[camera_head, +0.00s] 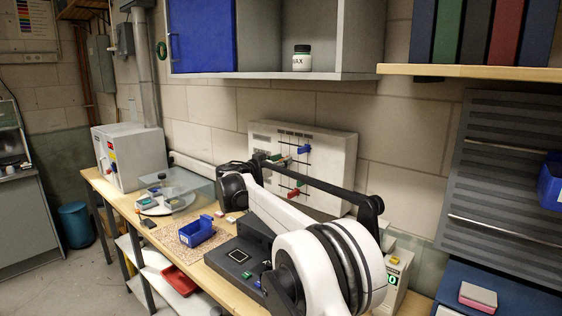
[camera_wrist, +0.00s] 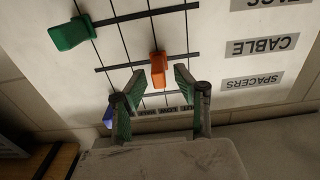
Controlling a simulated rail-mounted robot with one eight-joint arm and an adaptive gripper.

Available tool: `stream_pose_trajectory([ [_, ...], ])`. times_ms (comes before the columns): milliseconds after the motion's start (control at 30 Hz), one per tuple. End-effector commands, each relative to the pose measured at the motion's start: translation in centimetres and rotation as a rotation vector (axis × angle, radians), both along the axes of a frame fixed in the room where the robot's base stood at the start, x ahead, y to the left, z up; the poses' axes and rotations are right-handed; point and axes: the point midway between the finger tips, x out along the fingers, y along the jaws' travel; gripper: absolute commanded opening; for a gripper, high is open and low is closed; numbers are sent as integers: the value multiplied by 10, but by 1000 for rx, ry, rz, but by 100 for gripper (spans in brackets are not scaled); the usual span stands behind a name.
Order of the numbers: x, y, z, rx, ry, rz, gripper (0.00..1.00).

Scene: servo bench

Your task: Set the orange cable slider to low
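The wall panel (camera_head: 335,150) carries several sliders on horizontal rails. In the wrist view the picture is upside down; the orange slider (camera_wrist: 158,70) sits on the rail level with the CABLE label (camera_wrist: 262,46), at one of the vertical scale lines. My gripper (camera_wrist: 160,80) is open. Its two green-padded fingers stand on either side of the orange slider, with a visible gap on each side. In the head view my gripper (camera_head: 272,160) is at the panel's left part. The scale words at the panel edge are too small and partly covered to read surely.
A green slider (camera_wrist: 72,33) is on the neighbouring rail, and a blue slider (camera_wrist: 108,116) shows partly behind a finger. In the head view a blue slider (camera_head: 304,149) and a red slider (camera_head: 295,193) stick out from the panel. A blue bin (camera_head: 197,231) stands on the bench below.

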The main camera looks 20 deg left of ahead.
Motion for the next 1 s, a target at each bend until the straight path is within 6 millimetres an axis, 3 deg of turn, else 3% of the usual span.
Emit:
stream_pose_trajectory([
  [367, -8, 4, 0, 0, 0, 2, 30],
  [800, -82, 35, 0, 0, 0, 2, 30],
  [1000, -104, 44, 0, 0, 0, 1, 30],
])
